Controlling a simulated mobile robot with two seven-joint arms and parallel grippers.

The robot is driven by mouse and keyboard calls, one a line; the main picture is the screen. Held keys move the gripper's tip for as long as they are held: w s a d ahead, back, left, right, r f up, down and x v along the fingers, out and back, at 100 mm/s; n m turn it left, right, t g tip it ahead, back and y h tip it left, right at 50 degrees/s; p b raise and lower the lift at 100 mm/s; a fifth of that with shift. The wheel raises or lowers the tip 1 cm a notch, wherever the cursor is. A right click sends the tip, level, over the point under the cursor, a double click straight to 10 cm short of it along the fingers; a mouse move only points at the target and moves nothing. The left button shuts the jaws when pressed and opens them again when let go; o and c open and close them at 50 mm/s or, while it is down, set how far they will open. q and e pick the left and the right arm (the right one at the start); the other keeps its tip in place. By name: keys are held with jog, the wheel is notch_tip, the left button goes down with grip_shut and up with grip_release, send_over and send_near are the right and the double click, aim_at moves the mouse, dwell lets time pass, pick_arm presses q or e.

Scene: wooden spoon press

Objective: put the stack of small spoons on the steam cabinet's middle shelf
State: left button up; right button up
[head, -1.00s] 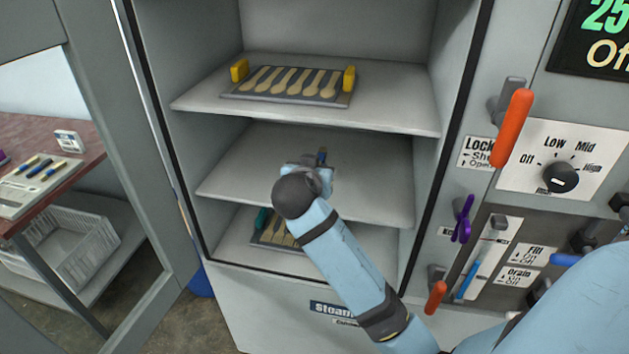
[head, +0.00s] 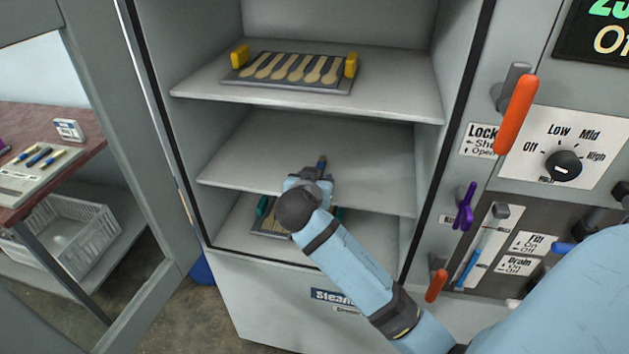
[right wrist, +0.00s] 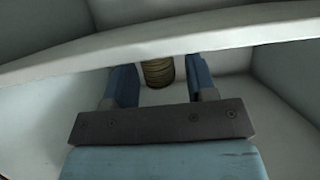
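The steam cabinet stands open, and its middle shelf (head: 250,165) is bare around my right gripper. My right gripper (head: 321,172) reaches in over the front part of this shelf, with my wrist outside the front edge. In the right wrist view its two blue fingers (right wrist: 160,82) stand apart. The stack of small spoons (right wrist: 158,73), a brown upright bundle, is between them, with a visible gap on its right side. Its upper end is hidden by the shelf edge above. The head view barely shows the stack, behind the gripper. My left gripper is not in view.
The top shelf (head: 205,85) holds a grey spoon press (head: 290,92) with yellow ends. Another press (head: 268,226) with teal ends is on the bottom shelf, partly hidden by my arm. The cabinet door is swung open at left. An orange handle (head: 515,115) sticks out at right.

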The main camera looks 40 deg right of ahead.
jog(key=shift+r, duration=0.3)
jog(key=shift+s+a, duration=0.2)
jog(key=shift+a, duration=0.1)
jog(key=v, duration=1.1)
jog(key=s+a+f+n+t+y, duration=0.1)
jog(key=a+f+n+y, duration=0.15)
jog(key=f, duration=0.35)
jog(key=s+a+f+n+y, duration=0.1)
jog(key=f+n+y, duration=0.25)
jog(key=f, duration=0.35)
jog(key=s+a+f+n+t+y, duration=0.1)
jog(key=s+a+f+n+y, duration=0.1)
jog(key=f+n, duration=0.3)
jog(key=s+a+f+n+y, duration=0.1)
jog(key=s+a+f+y, duration=0.2)
jog(key=s+f, duration=0.8)
jog(key=shift+s+a+f+n+y, duration=0.25)
jog(key=shift+f+n+y, duration=0.2)
jog(key=shift+y, duration=0.75)
